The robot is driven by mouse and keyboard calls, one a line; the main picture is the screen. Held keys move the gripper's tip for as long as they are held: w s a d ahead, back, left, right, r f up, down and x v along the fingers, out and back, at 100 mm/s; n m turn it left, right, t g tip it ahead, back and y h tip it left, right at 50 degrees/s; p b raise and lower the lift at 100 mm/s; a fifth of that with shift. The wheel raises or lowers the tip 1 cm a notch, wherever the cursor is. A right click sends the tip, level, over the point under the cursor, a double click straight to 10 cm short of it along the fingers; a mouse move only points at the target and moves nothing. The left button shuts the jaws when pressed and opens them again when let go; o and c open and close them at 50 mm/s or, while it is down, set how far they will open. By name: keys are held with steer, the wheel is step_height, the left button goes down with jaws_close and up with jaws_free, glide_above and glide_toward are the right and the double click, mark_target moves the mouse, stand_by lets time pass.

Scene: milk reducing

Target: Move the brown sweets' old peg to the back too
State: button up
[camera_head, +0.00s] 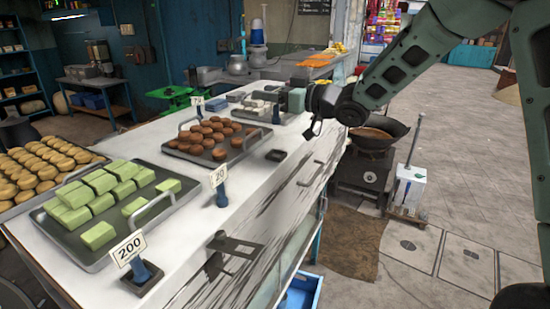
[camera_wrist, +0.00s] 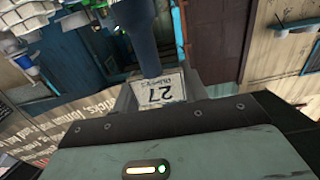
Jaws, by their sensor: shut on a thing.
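My gripper (camera_head: 283,101) is at the far end of the white counter, behind the tray of brown sweets (camera_head: 212,137). It is shut on a dark blue price peg (camera_wrist: 143,35). In the wrist view the peg's card (camera_wrist: 160,90) reads 27 and appears upside down, close between the fingers (camera_wrist: 158,92). In the head view the held peg is small and hard to make out. A peg with a card reading 20 (camera_head: 220,184) stands at the counter edge near the brown sweets. A small black square piece (camera_head: 275,155) lies beside their tray.
A tray of green sweets (camera_head: 178,200) and a peg reading 200 (camera_head: 135,262) are at the near end. Another peg (camera_head: 197,104) stands behind the brown sweets. A stove with a black pan (camera_head: 385,130) stands right of the counter. Open floor lies further right.

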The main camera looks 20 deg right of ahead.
step_height(320, 180, down, 9)
steer(key=shift+f+p, duration=0.2)
steer(key=shift+p, duration=0.95)
steer(key=shift+f, duration=0.15)
steer(key=shift+f+b, duration=0.2)
steer(key=shift+b, duration=0.1)
steer(key=o, duration=1)
steer(key=shift+r, duration=0.1)
steer(key=shift+s+d, duration=0.15)
steer(key=shift+d, duration=0.05)
steer(key=b+v, duration=0.3)
steer(key=v, duration=0.5)
steer(key=b+v, duration=0.2)
steer(key=v, duration=0.7)
steer(key=shift+s+a+r+b, duration=0.15)
steer(key=shift+r+b, duration=0.1)
steer(key=shift+b, duration=0.15)
